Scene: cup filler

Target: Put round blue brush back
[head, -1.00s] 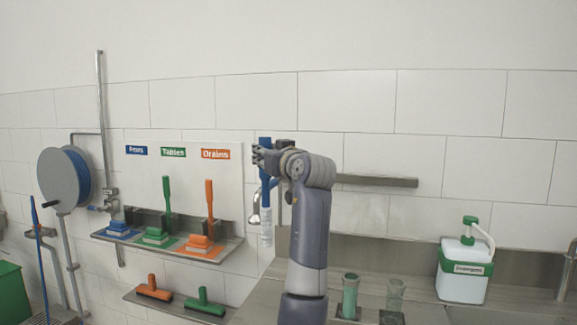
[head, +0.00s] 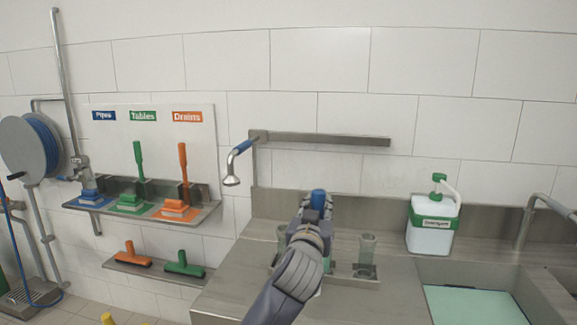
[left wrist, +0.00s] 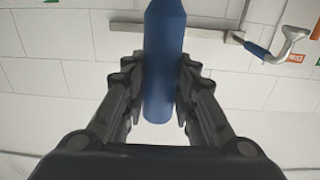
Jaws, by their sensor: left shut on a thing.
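My left gripper (head: 317,210) is shut on the blue handle of the round brush (head: 318,196), over the steel counter. Only the handle's top shows above the gripper in the head view; the brush's lower end is hidden behind my gripper and arm. In the left wrist view the blue handle (left wrist: 164,65) sits between both fingers (left wrist: 162,92). I cannot tell whether the brush is in or above a holder. My right gripper is out of view.
A white bottle with a green pump (head: 432,222) stands on the counter at right, beside a sink (head: 470,268). The wall shelf (head: 205,222) with brushes is at left. The counter's left part is clear.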

